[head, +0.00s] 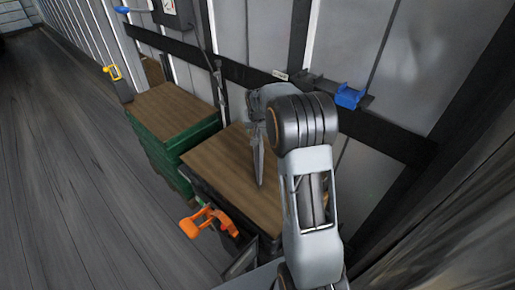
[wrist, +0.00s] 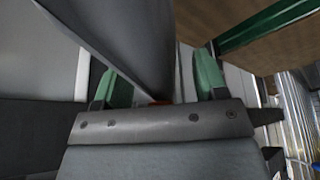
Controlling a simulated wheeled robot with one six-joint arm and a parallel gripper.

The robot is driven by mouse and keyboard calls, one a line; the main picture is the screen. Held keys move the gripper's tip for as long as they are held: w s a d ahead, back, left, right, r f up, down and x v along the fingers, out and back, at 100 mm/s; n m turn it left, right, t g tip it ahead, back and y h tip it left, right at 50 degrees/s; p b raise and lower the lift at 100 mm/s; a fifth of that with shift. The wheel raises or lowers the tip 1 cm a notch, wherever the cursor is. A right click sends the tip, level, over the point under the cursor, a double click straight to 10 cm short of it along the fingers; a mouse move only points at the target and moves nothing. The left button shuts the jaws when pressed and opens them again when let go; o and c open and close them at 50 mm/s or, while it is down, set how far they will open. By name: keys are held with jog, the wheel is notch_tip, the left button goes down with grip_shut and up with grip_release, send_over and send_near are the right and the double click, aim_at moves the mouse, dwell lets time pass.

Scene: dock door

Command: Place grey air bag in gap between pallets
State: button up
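The grey air bag (head: 258,155) hangs on edge from my gripper (head: 260,108) as a thin, tapering panel. In the head view its lower tip overlaps the brown top of the near pallet stack (head: 225,170); I cannot tell its height above it. The far pallet stack (head: 170,108), with green sides, stands beyond, with a narrow gap between the stacks. In the wrist view the bag (wrist: 130,40) runs between the green fingertips of my gripper (wrist: 160,85), with a small orange spot at its near end. The fingers appear shut on it, though the contact is partly hidden.
A ribbed grey wall with a dark rail (head: 380,135) runs behind the stacks. A blue fitting (head: 349,96) sits on the rail. An orange clamp-like part (head: 205,218) stands out at the near stack's front. Open dark floor (head: 80,180) lies at left.

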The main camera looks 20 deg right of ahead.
grip_shut()
dwell(0.4)
jog(key=shift+r, duration=0.1)
